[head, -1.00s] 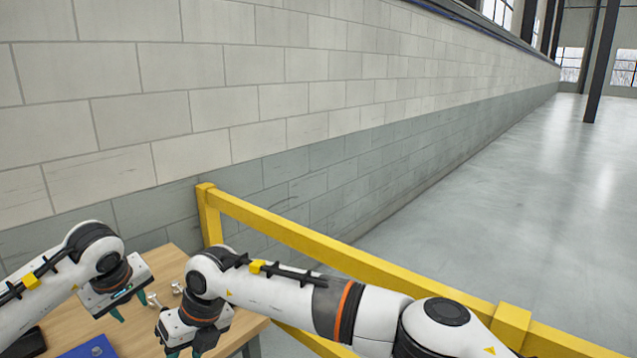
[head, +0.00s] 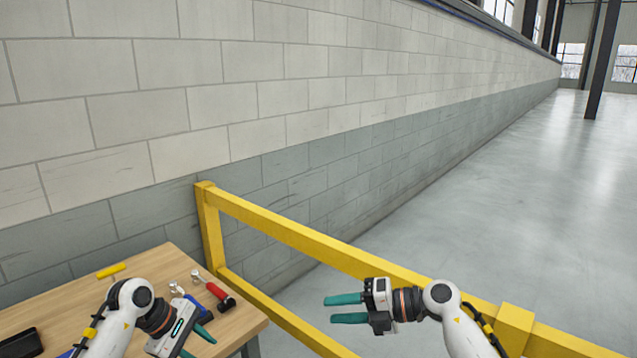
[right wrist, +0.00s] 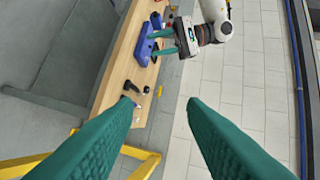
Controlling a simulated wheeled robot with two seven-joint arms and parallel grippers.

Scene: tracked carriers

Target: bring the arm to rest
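My right gripper (head: 328,309) is off the table's right side, in front of the yellow railing in the head view. Its two teal fingers point left and are apart with nothing between them; the right wrist view (right wrist: 165,105) shows the same wide, empty gap. My left gripper (head: 197,344) is low over the right part of the wooden table (head: 150,262). Its teal fingers are apart, and I see nothing held between them; it also shows in the right wrist view (right wrist: 154,43). The left arm hides part of the table.
On the table are a red-handled tool (head: 221,293), small metal parts (head: 178,288), a yellow-handled item (head: 111,270) and a black item (head: 18,342). A blue object (right wrist: 145,45) lies by the left gripper. The yellow railing (head: 300,237) runs behind my right arm; open floor lies beyond.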

